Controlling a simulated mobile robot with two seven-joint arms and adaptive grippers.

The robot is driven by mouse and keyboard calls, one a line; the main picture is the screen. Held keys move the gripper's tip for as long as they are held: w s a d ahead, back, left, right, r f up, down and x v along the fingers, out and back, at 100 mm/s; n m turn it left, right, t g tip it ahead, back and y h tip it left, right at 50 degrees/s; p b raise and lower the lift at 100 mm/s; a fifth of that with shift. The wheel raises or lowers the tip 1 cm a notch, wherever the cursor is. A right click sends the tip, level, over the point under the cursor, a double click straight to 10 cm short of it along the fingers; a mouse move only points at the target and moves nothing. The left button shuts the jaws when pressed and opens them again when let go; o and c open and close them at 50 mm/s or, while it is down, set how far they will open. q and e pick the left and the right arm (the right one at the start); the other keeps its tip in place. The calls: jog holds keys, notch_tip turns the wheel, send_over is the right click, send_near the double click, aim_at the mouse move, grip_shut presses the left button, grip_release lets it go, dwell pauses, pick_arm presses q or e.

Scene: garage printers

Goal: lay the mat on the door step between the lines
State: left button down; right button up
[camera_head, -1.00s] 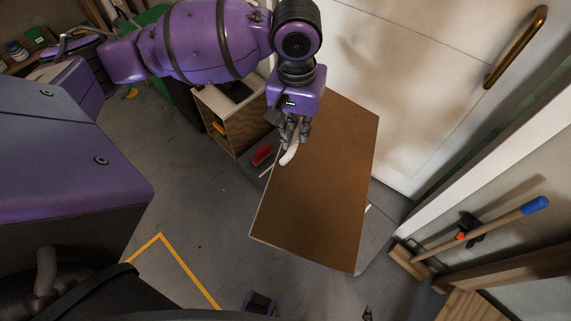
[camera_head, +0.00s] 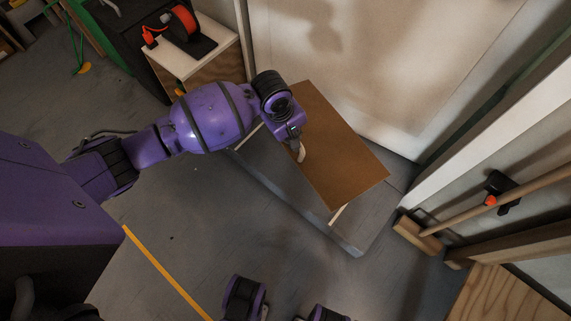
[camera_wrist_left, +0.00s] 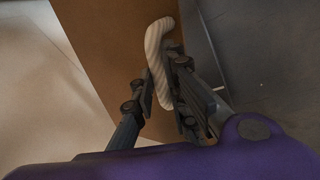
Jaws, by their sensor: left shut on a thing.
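The mat (camera_head: 335,150) is a flat brown rectangle with a pale rope handle (camera_head: 301,152). It lies over the grey door step (camera_head: 345,238) in front of the door. I cannot tell whether it touches the step. My left gripper (camera_wrist_left: 160,85) is shut on the rope handle, which also shows in the left wrist view (camera_wrist_left: 155,50). A short white line (camera_head: 340,214) shows on the step at the mat's right end and runs under the mat. Another white line (camera_head: 250,134) shows left of the mat, partly behind my arm.
The pale door (camera_head: 370,60) stands behind the step. A broom (camera_head: 420,236) leans at the right. A cabinet (camera_head: 195,62) with an orange cable reel (camera_head: 183,22) stands at the upper left. A yellow floor line (camera_head: 165,272) runs at lower left; the floor between is clear.

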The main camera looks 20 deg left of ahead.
pick_arm(q)
jog(key=a+f+n+t+b, duration=0.1)
jog(key=a+f+n+b, duration=0.2)
jog(key=f+b, duration=0.5)
notch_tip(320, 180, down, 13)
jog(key=shift+w+f+t+b, duration=0.1)
jog(key=shift+w+t+b, duration=0.2)
jog(key=shift+w+b, duration=0.05)
jog(key=shift+s, duration=0.1)
jog(key=shift+t, duration=0.8)
jog(key=shift+s+f+b, duration=0.1)
jog(key=shift+f+b, duration=1.2)
jog(key=shift+f, duration=3)
